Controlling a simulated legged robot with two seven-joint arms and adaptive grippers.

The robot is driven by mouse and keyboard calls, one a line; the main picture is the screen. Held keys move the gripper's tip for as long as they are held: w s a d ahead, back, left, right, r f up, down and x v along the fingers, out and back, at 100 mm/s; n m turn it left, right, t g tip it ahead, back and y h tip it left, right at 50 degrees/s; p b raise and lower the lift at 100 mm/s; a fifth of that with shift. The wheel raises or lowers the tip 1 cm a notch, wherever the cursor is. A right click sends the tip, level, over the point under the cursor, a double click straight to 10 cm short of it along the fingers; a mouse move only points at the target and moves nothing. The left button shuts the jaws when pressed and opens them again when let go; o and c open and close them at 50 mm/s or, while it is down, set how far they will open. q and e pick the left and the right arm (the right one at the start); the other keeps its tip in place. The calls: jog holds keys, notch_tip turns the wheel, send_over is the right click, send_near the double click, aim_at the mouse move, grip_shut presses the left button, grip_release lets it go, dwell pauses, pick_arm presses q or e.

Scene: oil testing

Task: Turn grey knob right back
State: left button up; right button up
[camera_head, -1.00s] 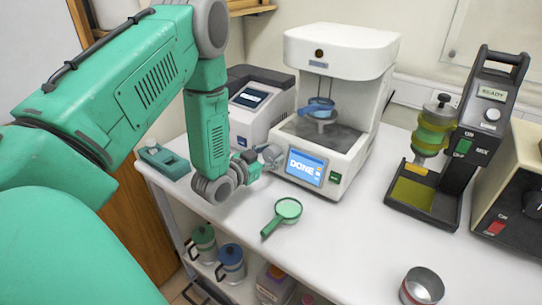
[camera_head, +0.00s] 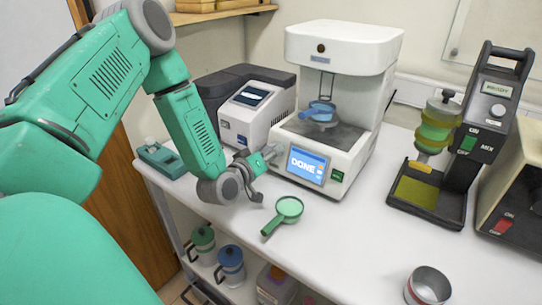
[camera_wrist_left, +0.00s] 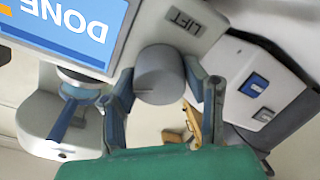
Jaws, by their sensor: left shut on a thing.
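The grey knob (camera_wrist_left: 160,74) is a short round cylinder on the white lift machine (camera_wrist_left: 174,22), beside the label LIFT. In the left wrist view it sits between the two fingers of my left gripper (camera_wrist_left: 166,92), which is shut on it. In the head view my left gripper (camera_head: 262,160) is at the left front side of the white machine (camera_head: 341,48), and the knob is mostly hidden there by the fingers. The machine's screen (camera_head: 307,165) reads DONE, and a blue-handled cup (camera_head: 320,110) is inside it. My right gripper is not in view.
A green strainer (camera_head: 289,209) lies on the white table just in front of the gripper. A grey and white device (camera_head: 248,108) stands behind the wrist. A black mixer stand (camera_head: 482,125) and a metal cup (camera_head: 428,284) are at the right. The front middle is clear.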

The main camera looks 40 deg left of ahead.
pick_arm(q)
jog(key=n, duration=0.2)
jog(key=n+b, duration=0.1)
jog(key=n, duration=0.1)
jog(key=n+b, duration=0.1)
jog(key=n, duration=0.1)
jog(key=shift+s+f+n+g+y, duration=0.15)
jog(key=shift+f+n+g+y, duration=0.15)
jog(key=shift+f+n+g, duration=0.1)
jog(key=n+b, duration=0.2)
jog(key=n, duration=0.3)
jog(key=shift+r+n+g, duration=0.1)
jog(key=shift+n+g, duration=0.2)
jog(key=shift+n, duration=0.1)
jog(key=o, duration=1.2)
jog(key=shift+c, duration=0.2)
jog(key=shift+w+a, duration=0.15)
jog(key=shift+w, duration=0.05)
